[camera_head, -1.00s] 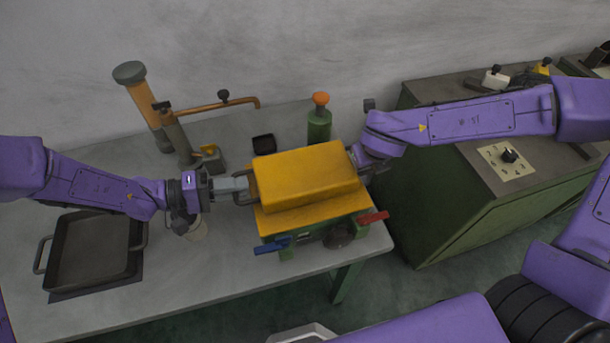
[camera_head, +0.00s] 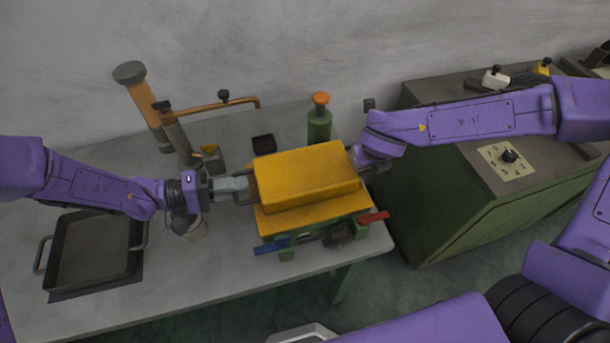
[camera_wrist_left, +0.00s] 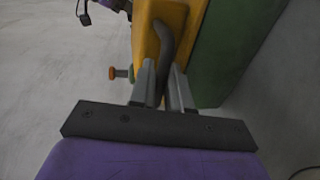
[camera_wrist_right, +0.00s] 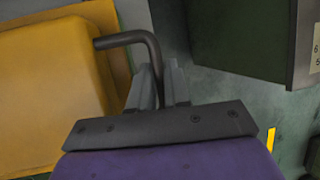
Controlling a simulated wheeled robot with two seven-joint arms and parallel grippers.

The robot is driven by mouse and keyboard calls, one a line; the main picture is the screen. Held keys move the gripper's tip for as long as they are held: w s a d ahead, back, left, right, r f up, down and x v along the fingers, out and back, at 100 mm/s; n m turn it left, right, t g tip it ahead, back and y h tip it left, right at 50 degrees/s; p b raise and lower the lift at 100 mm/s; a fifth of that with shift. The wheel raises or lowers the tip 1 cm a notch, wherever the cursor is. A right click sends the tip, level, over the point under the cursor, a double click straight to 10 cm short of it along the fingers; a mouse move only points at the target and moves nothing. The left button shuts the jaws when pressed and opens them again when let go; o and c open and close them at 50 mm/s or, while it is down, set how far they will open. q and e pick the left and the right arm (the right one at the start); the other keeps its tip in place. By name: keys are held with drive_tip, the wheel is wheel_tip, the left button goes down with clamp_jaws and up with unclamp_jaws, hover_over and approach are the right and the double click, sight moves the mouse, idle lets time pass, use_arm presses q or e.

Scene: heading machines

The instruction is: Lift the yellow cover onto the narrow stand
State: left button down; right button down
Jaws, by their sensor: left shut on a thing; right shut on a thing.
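The yellow cover (camera_head: 305,172) is a boxy block with a dark bar handle at each end. It sits above a wider yellow layer (camera_head: 318,217) on a green stand (camera_head: 285,254); I cannot tell whether there is a gap between them. My left gripper (camera_head: 243,190) is shut on the left handle, which also shows in the left wrist view (camera_wrist_left: 164,45). My right gripper (camera_head: 361,164) reaches the right end, and in the right wrist view it is shut on the right handle (camera_wrist_right: 140,38). The right fingertips are mostly hidden in the head view.
A blue lever (camera_head: 271,247) and a red lever (camera_head: 373,217) stick out at the stand's front. A dark pan (camera_head: 92,255) lies on the table at left. An orange-topped green bottle (camera_head: 320,120) and an orange post (camera_head: 145,105) stand behind. A green cabinet (camera_head: 450,210) is at right.

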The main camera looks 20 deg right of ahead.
use_arm(q)
drive_tip(key=shift+w+r, duration=0.1)
drive_tip(key=shift+r, duration=0.1)
use_arm(e)
drive_tip(key=shift+r, duration=0.15)
